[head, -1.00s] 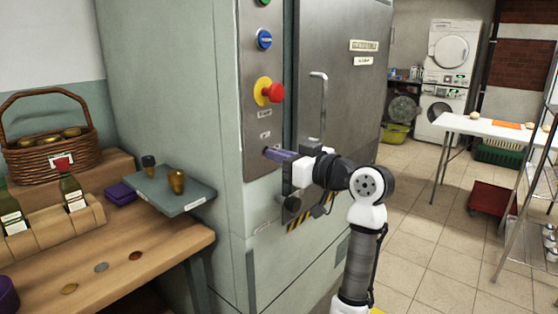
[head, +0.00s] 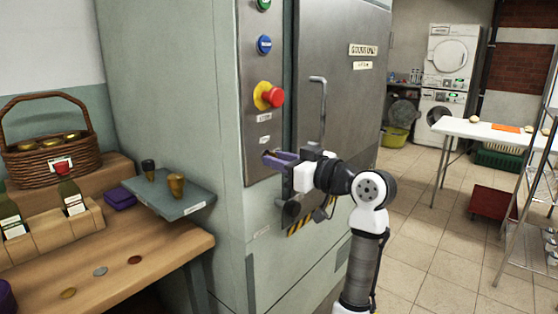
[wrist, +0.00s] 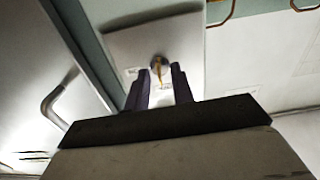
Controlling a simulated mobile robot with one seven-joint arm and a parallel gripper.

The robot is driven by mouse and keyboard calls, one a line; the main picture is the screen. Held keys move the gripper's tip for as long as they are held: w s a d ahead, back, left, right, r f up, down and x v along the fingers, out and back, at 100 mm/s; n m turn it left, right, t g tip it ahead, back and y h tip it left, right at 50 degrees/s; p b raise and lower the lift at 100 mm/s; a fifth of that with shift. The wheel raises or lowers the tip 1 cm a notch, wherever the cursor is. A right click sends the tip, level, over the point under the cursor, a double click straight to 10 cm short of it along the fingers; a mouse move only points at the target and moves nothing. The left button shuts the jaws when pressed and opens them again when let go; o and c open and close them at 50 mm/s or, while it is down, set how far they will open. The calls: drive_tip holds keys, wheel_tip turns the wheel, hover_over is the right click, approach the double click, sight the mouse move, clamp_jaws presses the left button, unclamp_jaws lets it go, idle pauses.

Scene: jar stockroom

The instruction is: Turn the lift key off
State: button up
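The lift key (wrist: 160,74) is a small brass-coloured piece in a round lock on the steel control panel (wrist: 125,45). In the wrist view it shows between the two purple fingertips of my gripper (wrist: 162,69), with a gap on both sides. My gripper is open and holds nothing. In the head view my gripper (head: 268,157) is at the lower part of the panel (head: 262,120), and its fingers hide the key there.
A red stop button (head: 275,97) on a yellow base and a blue button (head: 264,44) sit above on the panel. A steel door with a vertical handle (head: 323,100) is just right. A grey shelf (head: 172,198) with two small cups juts out at left.

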drive_tip(key=b+v, duration=0.1)
drive_tip(key=v, duration=1.2)
drive_tip(key=shift+s+d+b, duration=0.15)
drive_tip(key=shift+s+b, duration=0.05)
drive_tip(key=shift+b, duration=0.1)
drive_tip(key=shift+d, duration=0.1)
